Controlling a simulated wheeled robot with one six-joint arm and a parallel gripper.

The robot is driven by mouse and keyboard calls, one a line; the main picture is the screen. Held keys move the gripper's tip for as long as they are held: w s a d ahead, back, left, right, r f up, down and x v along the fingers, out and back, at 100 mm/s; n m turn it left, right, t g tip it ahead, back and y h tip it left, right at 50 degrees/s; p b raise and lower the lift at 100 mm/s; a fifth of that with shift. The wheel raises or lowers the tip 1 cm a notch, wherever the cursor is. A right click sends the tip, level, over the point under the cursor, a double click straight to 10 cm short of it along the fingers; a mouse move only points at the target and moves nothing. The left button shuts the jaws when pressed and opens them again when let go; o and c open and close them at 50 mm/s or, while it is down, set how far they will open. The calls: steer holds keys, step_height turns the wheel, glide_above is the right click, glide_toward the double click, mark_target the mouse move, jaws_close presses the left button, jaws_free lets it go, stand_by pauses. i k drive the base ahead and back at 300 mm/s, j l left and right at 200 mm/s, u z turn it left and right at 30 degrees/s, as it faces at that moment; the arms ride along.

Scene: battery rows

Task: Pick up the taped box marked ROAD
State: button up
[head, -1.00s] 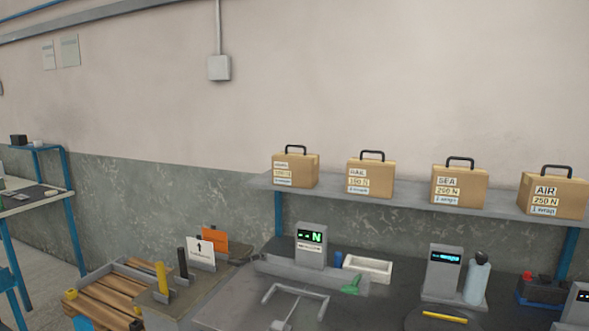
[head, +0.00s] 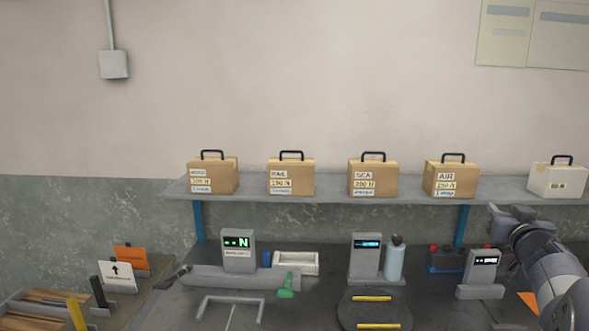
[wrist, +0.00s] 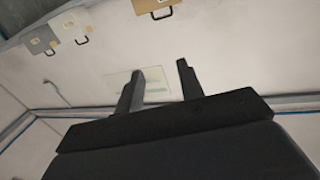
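The leftmost brown box (head: 213,176) with a black handle stands upright on the wall shelf; its top label looks like ROAD but is small and blurred. Beside it to the right stand similar boxes marked RAIL (head: 290,179), SEA (head: 373,179) and AIR (head: 451,179). My gripper (head: 496,211) is at the right in the head view, below the shelf front and far from the leftmost box. In the wrist view my gripper (wrist: 160,78) has its two fingers apart with nothing between them.
A white box (head: 557,180) stands at the shelf's right end. Below the shelf (head: 330,190), the bench carries a green-lit display (head: 238,250), a blue-lit display (head: 365,258), a bottle (head: 394,260) and a round turntable (head: 350,308).

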mark_target(206, 175)
steer(key=i+j, duration=0.15)
steer(key=j, duration=0.3)
steer(key=i+j+u, duration=0.1)
steer(key=j, duration=0.4)
steer(key=i+j+u, duration=0.1)
steer(key=i+j, duration=0.15)
steer(key=j, duration=0.15)
steer(key=i+j, duration=0.2)
steer(key=j, duration=0.25)
steer(key=i+j+u, duration=0.1)
steer(key=j, duration=0.35)
steer(key=i+j, duration=0.3)
steer(key=i+j+u, duration=0.15)
steer(key=j, duration=0.4)
steer(key=i, duration=0.05)
